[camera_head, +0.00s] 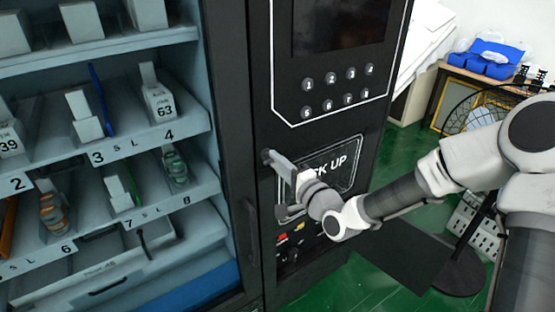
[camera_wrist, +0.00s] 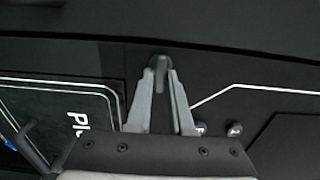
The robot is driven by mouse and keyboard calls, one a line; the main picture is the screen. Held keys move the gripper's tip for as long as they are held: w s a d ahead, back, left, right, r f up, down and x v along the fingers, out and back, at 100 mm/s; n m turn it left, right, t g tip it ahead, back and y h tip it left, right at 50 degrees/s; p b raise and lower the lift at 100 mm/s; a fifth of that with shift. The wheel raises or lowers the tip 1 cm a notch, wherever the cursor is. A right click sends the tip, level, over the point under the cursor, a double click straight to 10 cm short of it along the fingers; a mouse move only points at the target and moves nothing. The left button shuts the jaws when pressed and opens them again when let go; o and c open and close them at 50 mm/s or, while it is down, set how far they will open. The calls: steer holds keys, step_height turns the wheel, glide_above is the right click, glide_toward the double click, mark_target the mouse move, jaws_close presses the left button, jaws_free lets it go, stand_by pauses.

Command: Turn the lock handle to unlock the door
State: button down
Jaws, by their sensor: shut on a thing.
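The lock handle (camera_wrist: 160,66) is a small dark knob on the black front panel of the vending machine. It shows between my fingertips in the wrist view. In the head view it is a dark bit (camera_head: 267,156) at the tip of my gripper, mostly hidden. My gripper (camera_head: 274,160) reaches in from the right, beside the pick-up window. In the wrist view my gripper (camera_wrist: 161,75) has its two grey fingers converging on the handle, shut on it. The glass door (camera_head: 225,150) on the left stands closed against the black panel as far as I can see.
A vertical door pull (camera_head: 250,232) is below and left of my gripper. The pick-up window (camera_head: 335,165), keypad (camera_head: 338,88) and screen (camera_head: 340,22) are on the panel. Shelves (camera_head: 110,150) with several products are behind the glass. Green floor (camera_head: 340,285) is at the right.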

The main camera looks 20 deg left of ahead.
stand_by(0.5)
steer(key=c, duration=0.8)
jaws_free()
steer(key=shift+d, duration=0.1)
steer(key=p+v, duration=1)
steer(key=v, duration=0.7)
steer(key=shift+s, duration=0.25)
